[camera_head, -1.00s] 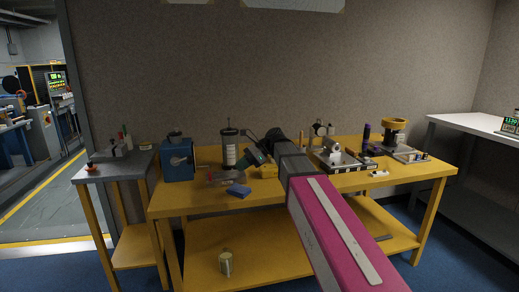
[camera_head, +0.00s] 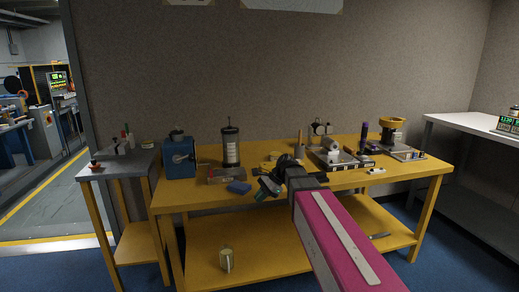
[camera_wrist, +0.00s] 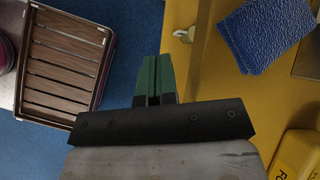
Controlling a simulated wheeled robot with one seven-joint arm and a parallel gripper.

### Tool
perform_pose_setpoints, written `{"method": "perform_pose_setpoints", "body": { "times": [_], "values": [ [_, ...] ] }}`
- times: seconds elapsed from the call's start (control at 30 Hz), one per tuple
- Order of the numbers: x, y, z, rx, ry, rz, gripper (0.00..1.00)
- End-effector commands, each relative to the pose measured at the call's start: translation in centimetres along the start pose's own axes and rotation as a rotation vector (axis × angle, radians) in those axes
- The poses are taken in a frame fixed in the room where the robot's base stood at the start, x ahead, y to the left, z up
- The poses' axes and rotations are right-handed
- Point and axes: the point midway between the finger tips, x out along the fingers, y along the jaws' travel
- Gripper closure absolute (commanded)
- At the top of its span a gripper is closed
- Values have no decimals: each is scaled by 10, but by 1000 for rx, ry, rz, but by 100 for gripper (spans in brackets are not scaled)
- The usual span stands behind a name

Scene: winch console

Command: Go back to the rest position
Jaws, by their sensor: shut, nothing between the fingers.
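My gripper (camera_head: 268,187), with green fingers, is in front of the yellow workbench (camera_head: 215,200) near its front edge, right of the blue cloth-like block (camera_head: 239,187). In the wrist view the green fingers (camera_wrist: 154,78) are together with nothing between them. Blue floor lies behind the fingers there, and the yellow bench edge is just to their right. My pink arm reaches in from the lower right of the head view.
The bench carries a blue winch box (camera_head: 179,160), a dark-capped cylinder (camera_head: 230,147), a clear tray (camera_head: 222,175) and metal fixtures (camera_head: 335,157). A tin (camera_head: 227,260) stands on the lower shelf. A grey side table (camera_head: 118,165) stands left. Floor shows in front.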

Motion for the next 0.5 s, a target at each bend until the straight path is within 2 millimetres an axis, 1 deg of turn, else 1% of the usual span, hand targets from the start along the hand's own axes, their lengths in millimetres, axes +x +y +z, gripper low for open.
{"method": "perform_pose_setpoints", "body": {
  "times": [0.03,0.07,0.17,0.2,0.27,0.3,0.4,0.5],
  "values": [
    [8,20,-14,-46,43,13,100],
    [12,30,-24,-81,73,23,100],
    [26,70,-59,-224,178,76,100],
    [31,87,-72,-286,218,107,100],
    [37,112,-91,-381,273,157,100],
    [40,128,-103,-445,307,195,100],
    [46,168,-128,-605,375,300,100],
    [48,200,-147,-744,416,403,100]
  ]
}}
